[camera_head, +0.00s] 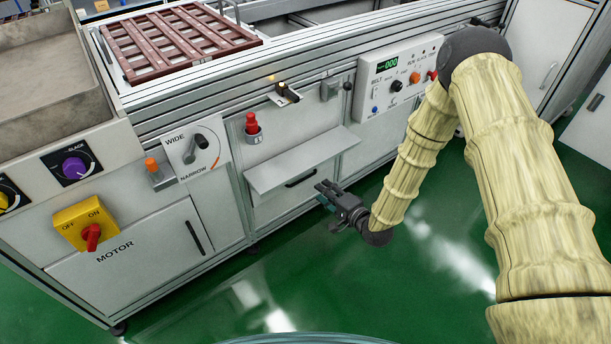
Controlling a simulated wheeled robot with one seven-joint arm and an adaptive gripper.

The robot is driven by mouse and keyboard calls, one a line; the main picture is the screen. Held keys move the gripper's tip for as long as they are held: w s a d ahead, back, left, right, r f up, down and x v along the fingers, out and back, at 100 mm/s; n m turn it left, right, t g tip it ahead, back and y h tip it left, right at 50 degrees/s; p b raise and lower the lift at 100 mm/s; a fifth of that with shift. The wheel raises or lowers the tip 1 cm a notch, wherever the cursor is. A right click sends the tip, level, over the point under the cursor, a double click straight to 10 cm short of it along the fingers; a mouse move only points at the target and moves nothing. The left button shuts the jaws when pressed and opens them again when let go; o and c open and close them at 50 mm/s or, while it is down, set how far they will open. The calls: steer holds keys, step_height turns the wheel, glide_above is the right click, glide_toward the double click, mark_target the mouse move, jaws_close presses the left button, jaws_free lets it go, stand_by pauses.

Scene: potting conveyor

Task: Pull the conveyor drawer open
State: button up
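The conveyor drawer (270,208) is a light grey front in the middle of the conveyor's side, below a projecting grey shelf. Its dark bar handle (302,179) shows just under the shelf's edge. The drawer looks shut, flush with the panels beside it. My gripper (322,191) is at the end of my arm, to the right of the handle and a little below it in the picture. Its dark fingers point left toward the drawer front. Whether they touch the handle, and how far apart they are, is too small to tell.
The grey shelf (290,163) juts out above the drawer. A motor cabinet (140,262) with a yellow switch (86,222) stands to the left. A control panel (398,78) with knobs is at upper right. The green floor (330,285) in front is clear.

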mark_target(306, 177)
steer(key=b+x, duration=0.3)
steer(key=x, duration=0.8)
steer(key=shift+r, duration=0.1)
steer(key=shift+s, duration=0.1)
jaws_close()
